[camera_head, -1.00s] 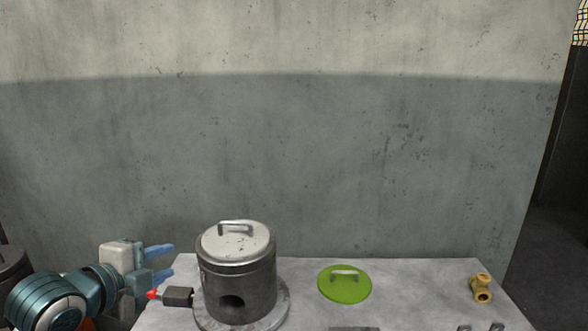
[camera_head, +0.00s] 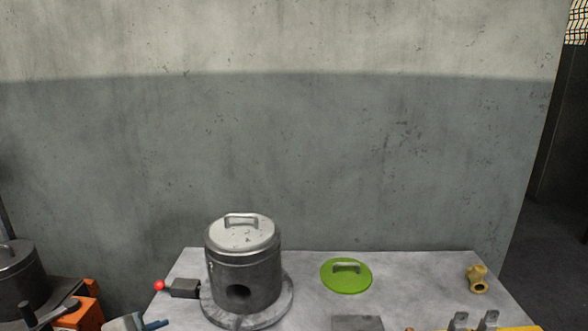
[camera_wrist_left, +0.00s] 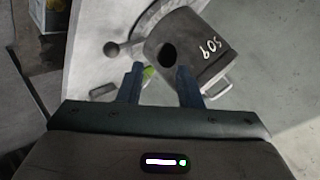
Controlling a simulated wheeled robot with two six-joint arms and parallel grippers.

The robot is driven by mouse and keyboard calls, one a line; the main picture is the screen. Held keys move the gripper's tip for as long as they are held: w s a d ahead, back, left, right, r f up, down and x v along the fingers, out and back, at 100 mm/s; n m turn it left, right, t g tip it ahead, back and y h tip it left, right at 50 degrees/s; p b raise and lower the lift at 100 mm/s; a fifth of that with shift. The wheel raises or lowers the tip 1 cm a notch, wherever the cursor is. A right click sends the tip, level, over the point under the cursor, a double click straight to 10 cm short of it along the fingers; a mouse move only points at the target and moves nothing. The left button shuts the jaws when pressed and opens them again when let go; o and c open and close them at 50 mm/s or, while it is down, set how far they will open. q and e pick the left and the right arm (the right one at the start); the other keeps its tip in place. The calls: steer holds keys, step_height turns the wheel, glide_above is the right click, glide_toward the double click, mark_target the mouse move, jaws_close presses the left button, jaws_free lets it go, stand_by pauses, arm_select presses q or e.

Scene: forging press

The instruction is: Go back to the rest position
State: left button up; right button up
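My left gripper (camera_wrist_left: 160,84) is open in the left wrist view, with its two blue fingers apart and nothing held between them. In the head view only a small part of it shows at the bottom left edge, below the lever with the red ball (camera_head: 160,285). The grey cylindrical furnace (camera_head: 243,281), with a lidded top and a round front hole, stands on the table beyond the fingers; it also shows in the left wrist view (camera_wrist_left: 185,50). My right gripper is not in view.
A green round lid (camera_head: 346,280) with a handle lies on the grey table (camera_head: 410,285). A brass pipe fitting (camera_head: 477,280) lies at the right. A dark pot (camera_head: 20,280) and an orange object (camera_head: 86,300) are at the far left.

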arm_select(q)
steer(key=s+a+f+n+g+y, duration=0.2)
steer(key=s+f+n+g+y, duration=0.35)
steer(key=s+f+n, duration=1.25)
steer(key=s+a+f+m+g+h, duration=0.1)
steer(key=s+f+m, duration=0.15)
steer(key=f, duration=1.45)
steer(key=s+a+f+m+g+h, duration=0.1)
steer(key=s+a+f+m+g, duration=0.15)
steer(key=f, duration=1.45)
steer(key=s+f, duration=1.8)
steer(key=f, duration=0.1)
steer(key=shift+a+n+g, duration=0.3)
steer(key=shift+a+n, duration=0.05)
steer(key=shift+n, duration=0.05)
